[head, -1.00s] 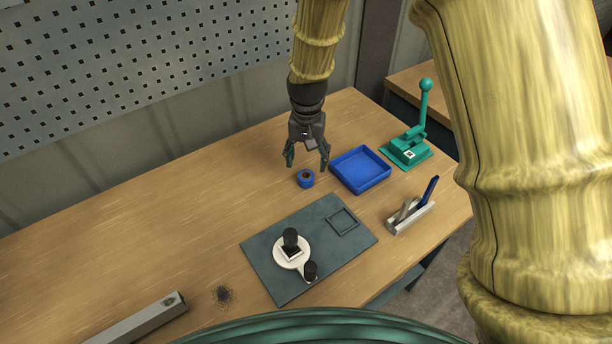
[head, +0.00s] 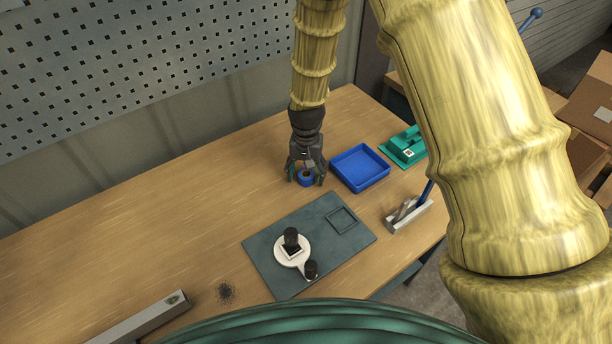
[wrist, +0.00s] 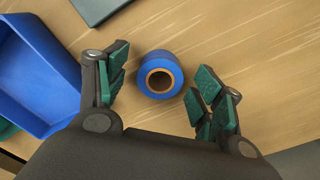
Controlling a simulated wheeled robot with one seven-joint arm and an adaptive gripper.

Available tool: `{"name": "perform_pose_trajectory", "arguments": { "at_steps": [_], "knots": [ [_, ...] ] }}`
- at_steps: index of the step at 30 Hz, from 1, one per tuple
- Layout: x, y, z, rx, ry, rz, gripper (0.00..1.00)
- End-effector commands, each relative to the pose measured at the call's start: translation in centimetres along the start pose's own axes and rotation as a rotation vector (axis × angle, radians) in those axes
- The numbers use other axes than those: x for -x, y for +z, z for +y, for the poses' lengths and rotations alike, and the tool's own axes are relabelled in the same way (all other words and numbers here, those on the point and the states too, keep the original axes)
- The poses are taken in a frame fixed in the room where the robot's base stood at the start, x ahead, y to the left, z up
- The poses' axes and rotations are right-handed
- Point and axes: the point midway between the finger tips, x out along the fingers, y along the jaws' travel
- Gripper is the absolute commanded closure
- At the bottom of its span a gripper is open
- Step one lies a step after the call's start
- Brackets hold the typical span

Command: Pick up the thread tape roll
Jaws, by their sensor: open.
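The thread tape roll is a small blue ring with a brown core (head: 305,178), lying flat on the wooden table left of the blue tray. In the wrist view the roll (wrist: 160,74) lies between the green finger pads, with a gap on each side. My gripper (head: 306,181) is open and low over the table, with its fingers on either side of the roll. In the wrist view the open gripper (wrist: 160,88) does not touch the roll.
The blue tray (head: 360,168) stands close to the gripper's right. A green press (head: 404,147) is behind it. A dark mat (head: 270,265) with a white plate (head: 290,251) lies nearer. A holder (head: 408,216) is at the right. The table left of the gripper is clear.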

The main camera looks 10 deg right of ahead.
Motion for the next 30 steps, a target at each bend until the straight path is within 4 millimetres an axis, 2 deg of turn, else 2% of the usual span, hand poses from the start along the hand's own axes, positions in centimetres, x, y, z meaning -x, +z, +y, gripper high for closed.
{"name": "perform_pose_trajectory", "arguments": {
  "at_steps": [6, 8, 14, 24, 30],
  "knots": [
    [-0.09, 0.01, 0.0, 0.0, 0.0, 0.0, 0.33],
    [-0.08, 0.01, 0.01, 0.0, 0.0, 0.0, 0.42],
    [-0.07, 0.02, 0.01, 0.0, 0.0, -0.001, 0.78],
    [-0.02, 0.01, 0.02, 0.0, 0.0, 0.0, 0.78],
    [0.86, 0.0, 0.02, 0.0, 0.0, 0.0, 0.78]
  ]
}}
